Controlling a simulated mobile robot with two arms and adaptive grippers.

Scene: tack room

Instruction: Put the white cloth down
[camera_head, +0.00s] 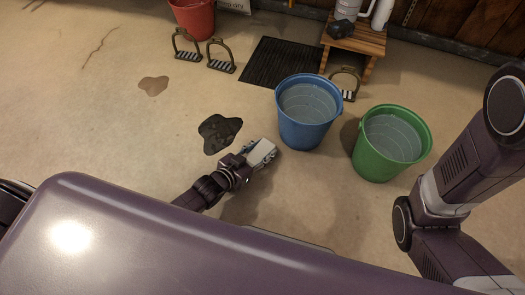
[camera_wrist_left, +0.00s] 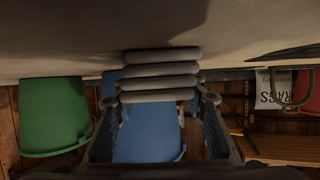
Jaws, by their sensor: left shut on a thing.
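The white cloth (camera_head: 262,152) is in my left gripper (camera_head: 256,158), in front of the blue bucket and to its left in the head view. In the left wrist view the cloth (camera_wrist_left: 160,75) shows as a folded stack of several pale grey layers between the fingers (camera_wrist_left: 160,110). My left gripper is shut on it. I cannot tell from these views how high above the floor it is. My right arm shows at the right of the head view, but its gripper is out of view.
A blue bucket (camera_head: 305,132) and a green bucket (camera_head: 376,169) stand close by. A dark wet patch (camera_head: 219,133) lies left of the gripper. Farther back are stirrups (camera_head: 221,66), a black mat (camera_head: 270,65), a wooden stool (camera_head: 357,45) and a red bucket (camera_head: 193,20). Floor at left is mostly clear.

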